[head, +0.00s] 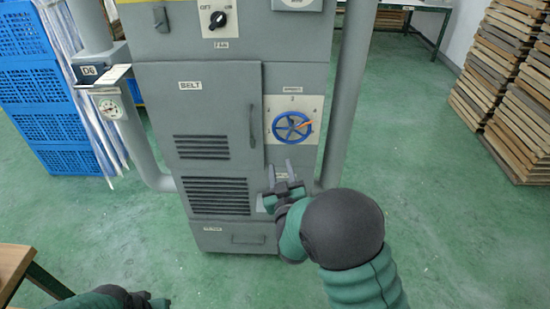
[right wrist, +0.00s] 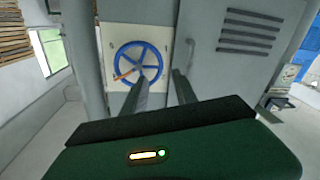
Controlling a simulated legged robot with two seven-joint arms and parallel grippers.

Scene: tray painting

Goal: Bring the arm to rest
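The grey machine cabinet (head: 212,110) stands in front of me. Its blue handwheel (head: 291,126) is on a pale numbered plate, with an orange pointer toward the right side in the head view. My right gripper (head: 281,168) is just below the plate, apart from the wheel in that view. In the right wrist view its two fingers (right wrist: 162,74) are spread with nothing between them, and the blue wheel (right wrist: 138,65) shows beyond them. My left arm's green and black end (head: 128,299) shows at the bottom left; its fingers cannot be made out.
Blue crates (head: 45,110) and pale strips stand at the left. A grey pipe (head: 343,95) runs beside the cabinet. Stacked wooden trays (head: 515,85) are at the right. A table corner (head: 14,265) is at the lower left. Green floor (head: 430,190) is clear at the right.

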